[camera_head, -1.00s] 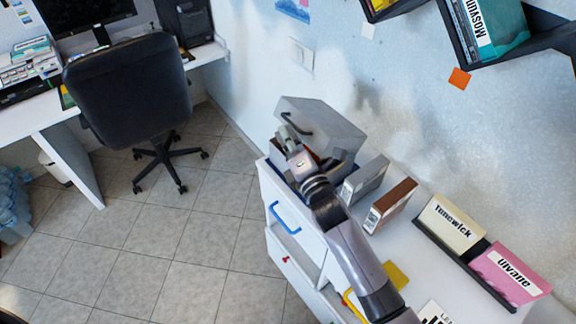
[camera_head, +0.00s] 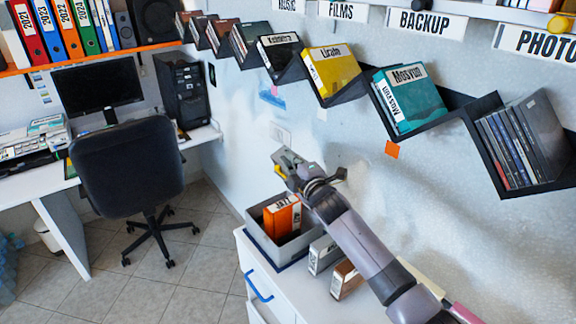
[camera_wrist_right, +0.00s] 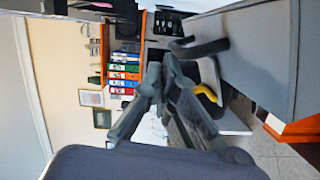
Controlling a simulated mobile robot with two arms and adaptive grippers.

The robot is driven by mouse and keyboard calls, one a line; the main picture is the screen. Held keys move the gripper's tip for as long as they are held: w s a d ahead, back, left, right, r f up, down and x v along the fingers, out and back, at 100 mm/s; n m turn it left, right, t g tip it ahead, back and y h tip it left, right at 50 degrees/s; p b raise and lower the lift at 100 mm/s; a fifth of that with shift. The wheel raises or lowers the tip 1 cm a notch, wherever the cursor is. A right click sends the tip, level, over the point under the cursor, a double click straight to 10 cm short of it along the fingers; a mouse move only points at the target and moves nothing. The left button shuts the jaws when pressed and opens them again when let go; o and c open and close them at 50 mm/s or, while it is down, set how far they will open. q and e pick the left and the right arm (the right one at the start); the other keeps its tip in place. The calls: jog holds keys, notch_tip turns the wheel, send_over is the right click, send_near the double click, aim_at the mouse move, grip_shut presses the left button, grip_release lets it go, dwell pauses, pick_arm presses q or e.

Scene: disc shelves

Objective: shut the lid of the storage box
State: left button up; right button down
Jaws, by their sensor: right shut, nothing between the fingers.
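The grey storage box (camera_head: 268,250) stands open on the white cabinet in the head view. An orange case (camera_head: 281,218) stands inside it. I cannot clearly make out the lid in the head view. In the right wrist view, a grey panel that looks like the lid (camera_wrist_right: 255,60) fills the upper right, with a dark handle (camera_wrist_right: 203,48) sticking out. My right gripper (camera_head: 284,166) is above the box, shut and empty. Its fingers (camera_wrist_right: 170,95) show near the handle in the wrist view; I cannot tell whether they touch. My left gripper is not in view.
Two cases, one grey (camera_head: 323,254) and one brown (camera_head: 346,280), stand right of the box. Zigzag disc shelves (camera_head: 450,130) run along the wall above. A black office chair (camera_head: 127,165) stands left, with free floor (camera_head: 180,260) before the cabinet.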

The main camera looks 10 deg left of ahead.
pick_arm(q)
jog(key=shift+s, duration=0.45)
pick_arm(e)
jog(key=shift+w+d, duration=0.1)
jog(key=shift+d, duration=0.1)
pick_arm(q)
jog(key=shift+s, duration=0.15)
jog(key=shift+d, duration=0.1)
pick_arm(e)
jog(key=v, duration=1.2)
jog(key=shift+a, duration=0.15)
